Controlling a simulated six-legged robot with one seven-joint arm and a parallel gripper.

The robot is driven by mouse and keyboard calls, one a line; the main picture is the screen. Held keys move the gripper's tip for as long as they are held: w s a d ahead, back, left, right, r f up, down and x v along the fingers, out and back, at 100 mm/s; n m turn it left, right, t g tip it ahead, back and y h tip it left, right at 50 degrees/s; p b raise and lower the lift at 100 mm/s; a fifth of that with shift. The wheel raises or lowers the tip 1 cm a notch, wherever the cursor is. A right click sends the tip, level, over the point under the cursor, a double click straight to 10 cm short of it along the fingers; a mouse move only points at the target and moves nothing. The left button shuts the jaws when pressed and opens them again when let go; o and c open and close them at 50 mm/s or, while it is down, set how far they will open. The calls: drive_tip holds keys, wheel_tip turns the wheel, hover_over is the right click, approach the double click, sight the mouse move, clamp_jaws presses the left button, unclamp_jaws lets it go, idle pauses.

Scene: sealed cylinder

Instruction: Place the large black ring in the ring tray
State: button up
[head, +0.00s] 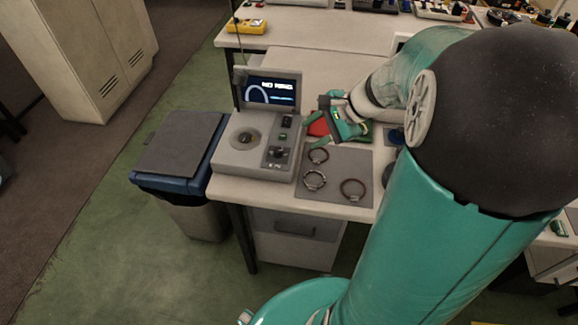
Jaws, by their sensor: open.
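Three rings lie apart on a flat grey mat or shallow tray (335,165) on the white bench. One dark ring (318,155) is at its back, a greyer ring (314,180) at its front left, and a brownish dark ring (353,189) at its front right. I cannot tell which is the large black ring, or whether this grey piece is the ring tray. My gripper (313,131), with teal fingers, is open above the bench, just behind the back ring. No ring shows between its fingers.
A grey machine (252,145) stands left of the mat; its screen (271,90) reads "NO RING". A red item (318,124) lies behind the mat, near my gripper. A blue-rimmed bin (180,150) stands left of the bench. My arm covers the bench's right side.

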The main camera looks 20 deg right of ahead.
drive_tip(key=s+a+r+n+h, duration=0.2)
drive_tip(key=s+a+r+n, duration=0.2)
drive_tip(key=s+a+n, duration=0.2)
drive_tip(key=s+a+r+n+h, duration=0.3)
drive_tip(key=s+a+n, duration=0.4)
drive_tip(key=n, duration=0.3)
drive_tip(key=shift+s+a+r+n+h, duration=0.3)
drive_tip(key=shift+s+r, duration=0.3)
drive_tip(key=shift+r, duration=0.2)
drive_tip(key=shift+d, duration=0.2)
